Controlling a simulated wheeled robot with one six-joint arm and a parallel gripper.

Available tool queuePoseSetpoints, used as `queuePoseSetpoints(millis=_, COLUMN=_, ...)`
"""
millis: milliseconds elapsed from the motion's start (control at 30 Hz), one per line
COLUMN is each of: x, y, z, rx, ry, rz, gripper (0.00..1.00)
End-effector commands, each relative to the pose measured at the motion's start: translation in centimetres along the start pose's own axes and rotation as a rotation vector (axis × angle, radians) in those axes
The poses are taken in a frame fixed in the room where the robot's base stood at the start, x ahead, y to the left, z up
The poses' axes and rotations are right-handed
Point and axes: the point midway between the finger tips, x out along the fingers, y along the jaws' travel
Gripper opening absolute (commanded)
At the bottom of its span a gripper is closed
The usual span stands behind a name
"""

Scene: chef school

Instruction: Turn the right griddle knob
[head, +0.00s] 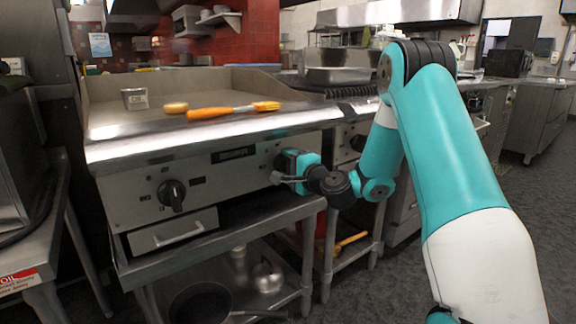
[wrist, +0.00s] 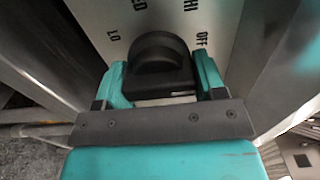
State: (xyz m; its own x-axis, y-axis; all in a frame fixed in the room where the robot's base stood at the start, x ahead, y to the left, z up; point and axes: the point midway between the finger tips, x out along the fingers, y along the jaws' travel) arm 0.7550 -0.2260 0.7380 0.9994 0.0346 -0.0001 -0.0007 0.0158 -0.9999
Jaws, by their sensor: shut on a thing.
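The right griddle knob (wrist: 157,52) is a black round dial with a raised grip bar, seen close up in the wrist view. My gripper (wrist: 161,76) has its two teal fingers around it, one on each side, and is shut on it. The panel around the knob carries the printed marks OFF, HI and LO, with another partly readable. In the head view, my gripper (head: 283,172) is at the right part of the griddle's front panel (head: 222,176) and hides the right knob. The left griddle knob (head: 172,194) is black and stands clear of my gripper.
The griddle's steel front ledge (head: 215,131) juts out above the panel. An orange-handled brush (head: 225,112), a small round item (head: 176,107) and a small metal container (head: 135,98) rest on top. A drawer (head: 173,232) and a lower shelf with pans are below.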

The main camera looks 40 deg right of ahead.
Motion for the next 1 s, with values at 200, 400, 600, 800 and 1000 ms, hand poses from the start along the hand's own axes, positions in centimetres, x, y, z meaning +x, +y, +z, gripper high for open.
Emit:
queuePoseSetpoints(millis=200, x=0.0, y=0.0, z=-0.1, rx=0.001, ry=0.003, rz=0.000, gripper=0.40)
queuePoseSetpoints(millis=400, x=0.0, y=0.0, z=-0.1, rx=0.000, ry=0.002, rz=0.000, gripper=0.89)
queuePoseSetpoints(millis=600, x=0.0, y=0.0, z=0.0, rx=0.000, ry=0.001, rz=0.000, gripper=0.89)
queuePoseSetpoints(millis=800, x=-1.8, y=0.4, z=-0.1, rx=0.001, ry=0.004, rz=0.004, gripper=0.89)
queuePoseSetpoints(millis=1000, x=-6.4, y=0.6, z=-0.2, rx=0.004, ry=0.008, rz=0.001, gripper=0.89)
